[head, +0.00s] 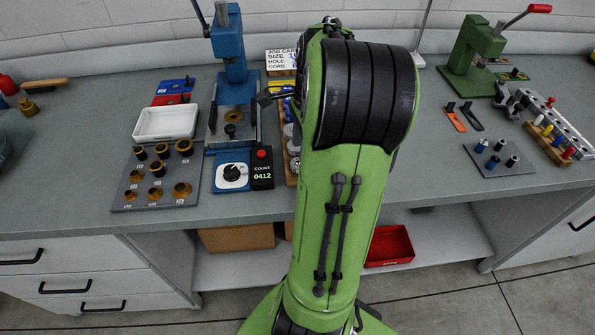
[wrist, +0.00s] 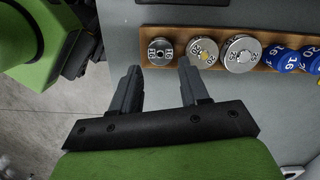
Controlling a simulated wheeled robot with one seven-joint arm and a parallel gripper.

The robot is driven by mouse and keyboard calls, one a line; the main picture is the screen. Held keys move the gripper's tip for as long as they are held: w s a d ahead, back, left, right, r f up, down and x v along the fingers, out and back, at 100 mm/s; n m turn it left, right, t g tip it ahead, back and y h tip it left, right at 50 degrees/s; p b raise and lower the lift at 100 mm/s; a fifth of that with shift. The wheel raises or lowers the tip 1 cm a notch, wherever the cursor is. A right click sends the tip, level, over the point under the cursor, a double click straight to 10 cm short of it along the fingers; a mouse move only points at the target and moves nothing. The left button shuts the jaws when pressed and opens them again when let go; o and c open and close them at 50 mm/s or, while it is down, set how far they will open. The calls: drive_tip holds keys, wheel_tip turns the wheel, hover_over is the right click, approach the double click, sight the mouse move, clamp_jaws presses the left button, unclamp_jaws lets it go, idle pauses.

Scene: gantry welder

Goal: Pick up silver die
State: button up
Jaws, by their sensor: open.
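Three silver dies stand in a row in the wrist view: a small one with a dark hole (wrist: 160,52), a middle one with a brassy centre (wrist: 203,51) and a larger one (wrist: 241,53). They sit on a wooden rack (wrist: 180,32). My gripper (wrist: 160,69) is open and empty, its two fingers pointing toward the rack with the smallest die ahead of the gap. The fingers appear apart from the dies. In the head view the rack (head: 291,166) is partly hidden by my green arm, and my gripper is hidden there.
Blue dies (wrist: 287,60) continue the row to the right. In the head view, a blue press (head: 230,55) and a counter box (head: 262,170) stand left of the rack. A grey board of brass-coloured parts (head: 157,185) and a white tray (head: 166,122) lie further left.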

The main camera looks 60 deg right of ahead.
drive_tip(key=f+b, duration=0.2)
drive_tip(key=f, duration=0.3)
drive_tip(key=shift+w+a+b, duration=0.3)
drive_tip(key=shift+a+b, duration=0.05)
drive_tip(key=shift+b, duration=0.05)
drive_tip(key=shift+r, duration=0.1)
drive_tip(key=shift+c, duration=0.3)
clamp_jaws()
drive_tip(key=shift+r, duration=0.15)
